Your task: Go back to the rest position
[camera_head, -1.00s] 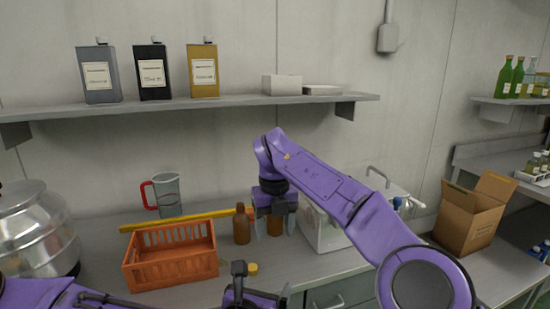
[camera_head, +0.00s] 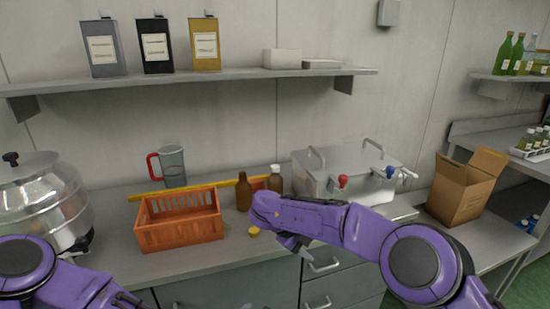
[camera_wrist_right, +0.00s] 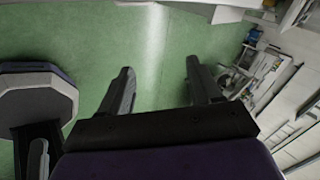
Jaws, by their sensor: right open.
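My right arm comes in from the right. Its gripper (camera_head: 292,243) points down in front of the counter and is mostly hidden behind my purple wrist. In the right wrist view, my right gripper (camera_wrist_right: 160,72) is open, with nothing between its fingers and green floor beyond. My left arm lies low at the left. Only a dark bit of its end shows at the bottom edge, too little to tell its fingers' state.
An orange crate (camera_head: 180,236) stands on the counter, with a yellow cap (camera_head: 254,231) beside it. A steel pot (camera_head: 40,200) is at left, a jug (camera_head: 172,166) behind the crate. A steel tank with taps (camera_head: 320,180) and a cardboard box (camera_head: 462,190) are at right.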

